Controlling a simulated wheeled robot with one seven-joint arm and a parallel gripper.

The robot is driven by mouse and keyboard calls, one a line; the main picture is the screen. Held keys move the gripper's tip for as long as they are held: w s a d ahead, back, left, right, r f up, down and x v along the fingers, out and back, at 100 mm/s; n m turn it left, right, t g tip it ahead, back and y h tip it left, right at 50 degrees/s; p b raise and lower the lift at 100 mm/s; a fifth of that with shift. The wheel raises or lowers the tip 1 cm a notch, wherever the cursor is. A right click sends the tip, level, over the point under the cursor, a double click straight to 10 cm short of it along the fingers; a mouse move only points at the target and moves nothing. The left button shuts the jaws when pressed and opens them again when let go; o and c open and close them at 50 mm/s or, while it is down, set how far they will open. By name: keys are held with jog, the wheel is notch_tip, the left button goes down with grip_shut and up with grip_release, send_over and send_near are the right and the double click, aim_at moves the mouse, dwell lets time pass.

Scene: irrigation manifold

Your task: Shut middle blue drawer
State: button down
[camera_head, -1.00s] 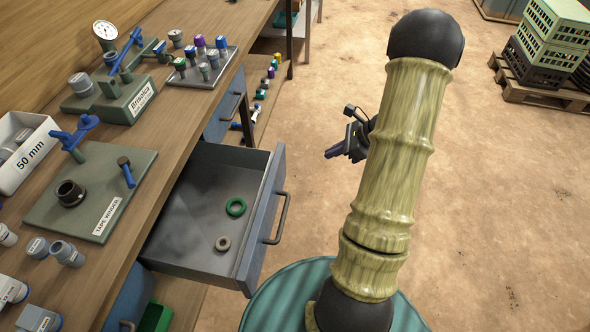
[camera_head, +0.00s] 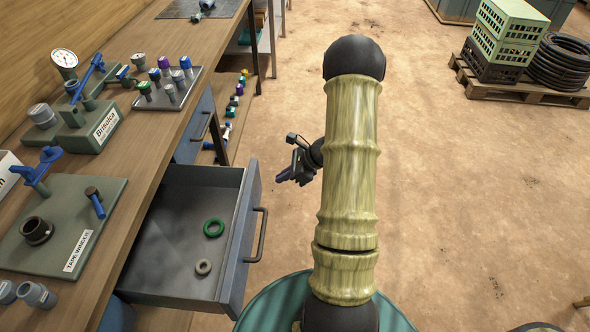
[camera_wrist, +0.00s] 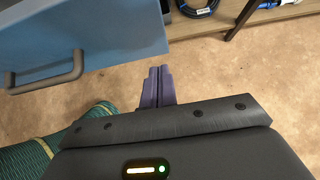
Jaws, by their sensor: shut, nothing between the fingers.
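The middle blue drawer (camera_head: 237,240) is pulled well out from under the workbench in the head view. A green ring (camera_head: 214,228) and a grey ring (camera_head: 203,267) lie in it. Its blue front (camera_wrist: 120,32) and bar handle (camera_wrist: 48,73) fill the upper left of the wrist view. My gripper (camera_head: 281,178) is to the right of the drawer front's far end, apart from it. In the wrist view my gripper's purple fingers (camera_wrist: 157,86) are together and empty, to the right of the handle and below the front's edge.
Another blue drawer front (camera_head: 194,130) sits under the bench beyond the open one. The bench top holds a tape winder board (camera_head: 107,215) and a tray (camera_head: 155,98) of fittings. A pallet with crates (camera_head: 500,45) stands far right. The floor between is clear.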

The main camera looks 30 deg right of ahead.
aim_at(260, 181)
jog(key=w+a, duration=0.2)
jog(key=a, duration=0.1)
jog(key=shift+w+a+f, duration=0.2)
jog(key=shift+w+a, duration=0.05)
jog(key=shift+w, duration=0.05)
